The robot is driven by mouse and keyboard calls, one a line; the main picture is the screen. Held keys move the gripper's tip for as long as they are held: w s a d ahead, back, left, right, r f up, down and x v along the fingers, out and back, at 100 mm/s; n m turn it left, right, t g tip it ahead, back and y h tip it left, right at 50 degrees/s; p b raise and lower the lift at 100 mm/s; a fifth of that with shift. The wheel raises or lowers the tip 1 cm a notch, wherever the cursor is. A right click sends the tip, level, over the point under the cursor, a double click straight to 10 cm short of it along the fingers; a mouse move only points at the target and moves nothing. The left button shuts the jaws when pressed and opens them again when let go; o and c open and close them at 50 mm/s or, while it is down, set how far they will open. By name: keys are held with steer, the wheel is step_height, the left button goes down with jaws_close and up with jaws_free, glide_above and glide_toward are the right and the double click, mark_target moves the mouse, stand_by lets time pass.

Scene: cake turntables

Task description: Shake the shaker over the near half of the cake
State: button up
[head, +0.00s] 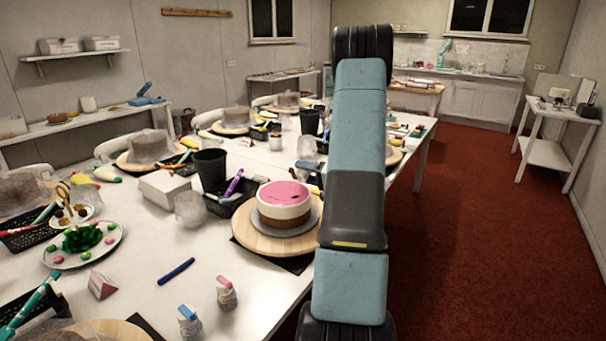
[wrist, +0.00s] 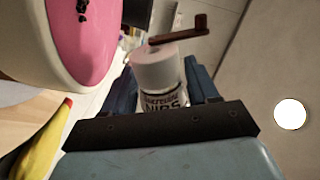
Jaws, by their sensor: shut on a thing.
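The cake (head: 284,214) has a pink top, a white upper side and a brown lower band, with a few dark specks on the pink. It stands on a turntable with a round wooden board (head: 252,238). In the wrist view, my gripper (wrist: 160,88) is shut on the shaker, a jar with a white cap (wrist: 158,68) and a partly readable label. The cake (wrist: 75,45) is close to the shaker at upper left, with dark specks on its pink face. In the head view, my arm hides most of the gripper area and I cannot make out the held shaker.
A pink-capped shaker (head: 226,293) and a blue-capped shaker (head: 188,321) stand at the table front. A blue pen (head: 176,271), a clear cup (head: 190,208), a black tray (head: 228,203) and a black cup (head: 210,168) lie left of the cake. Red floor is free at right.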

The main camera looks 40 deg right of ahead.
mark_target(296, 176)
steer(key=m, duration=0.1)
steer(key=f+m, duration=0.1)
steer(key=m, duration=0.3)
steer(key=shift+d+f, duration=0.1)
steer(key=shift+f, duration=0.2)
steer(key=m, duration=0.1)
steer(key=a+m, duration=0.1)
steer(key=m, duration=0.1)
steer(key=a+r+m, duration=0.1)
steer(key=shift+s+m, duration=0.25)
steer(key=shift+m, duration=0.05)
steer(key=m, duration=0.1)
steer(key=a+m, duration=0.2)
steer(key=shift+s+r+m, duration=0.3)
steer(key=shift+s+m, duration=0.05)
steer(key=shift+m, duration=0.05)
steer(key=m, duration=0.3)
steer(key=a+r+m, duration=0.1)
steer(key=shift+s+m, duration=0.3)
steer(key=shift+m, duration=0.1)
steer(key=m, duration=0.2)
steer(key=a+r+m, duration=0.1)
steer(key=m, duration=0.1)
steer(key=shift+s, duration=0.2)
